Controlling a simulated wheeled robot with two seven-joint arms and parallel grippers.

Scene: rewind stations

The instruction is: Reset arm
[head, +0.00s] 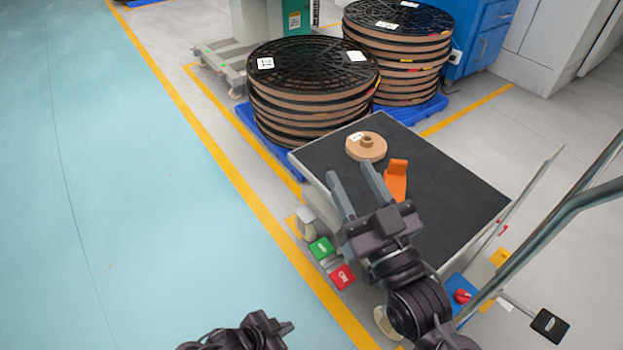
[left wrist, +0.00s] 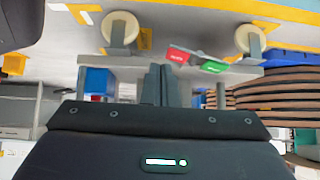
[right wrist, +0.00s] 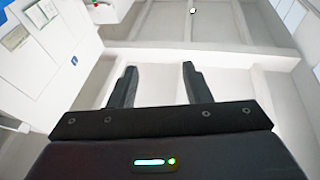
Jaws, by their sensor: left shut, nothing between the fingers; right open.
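My right gripper (head: 351,171) is over the black top of the cart (head: 455,195) in the head view, with its two fingers apart and nothing between them. In the right wrist view my right gripper (right wrist: 159,68) also shows open and empty against pale walls. My left arm shows only as a dark part at the bottom edge of the head view. In the left wrist view my left gripper (left wrist: 161,72) has its two fingers together with nothing between them. The cart's wheels and its green and red tags show beyond the fingers there.
A tan roll (head: 366,147) and an orange tool (head: 396,181) lie on the cart, near the right gripper's fingertips. Stacks of black reels (head: 310,95) stand on blue pallets behind. The cart's handle rail (head: 540,235) rises at right. The teal floor (head: 110,170) at left is clear.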

